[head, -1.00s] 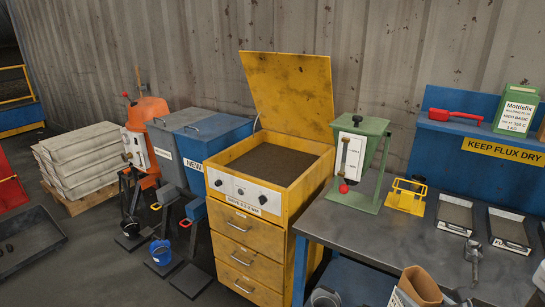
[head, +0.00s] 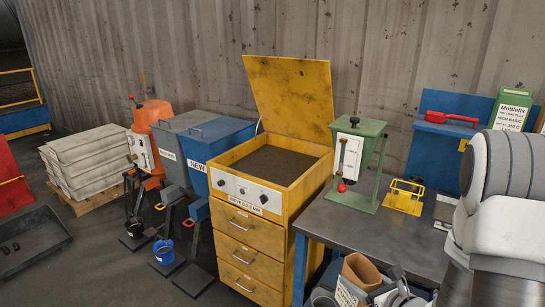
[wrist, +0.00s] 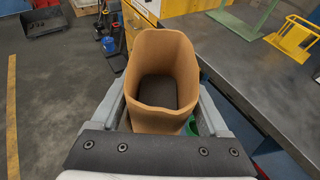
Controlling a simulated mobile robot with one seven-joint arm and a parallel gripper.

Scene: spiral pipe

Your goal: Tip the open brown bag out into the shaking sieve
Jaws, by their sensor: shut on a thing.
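The open brown bag (head: 362,271) is at the front edge of the head view, low at the right, with its mouth up. In the wrist view the bag (wrist: 168,45) stands between the fingers of my gripper (wrist: 160,118), which is shut on it. Its open top faces up and dark grains show inside. The shaking sieve (head: 266,167) is the dark bed in the top of a yellow cabinet, with its yellow lid (head: 290,92) raised. The bag is in front and to the right of the sieve, apart from it.
A grey workbench (head: 346,222) stands right of the cabinet, with a green hopper stand (head: 359,150) and a yellow wire frame (head: 405,195) on it. Blue (head: 218,148) and grey bins stand left of the sieve. A blue bucket (head: 163,252) sits low at the left.

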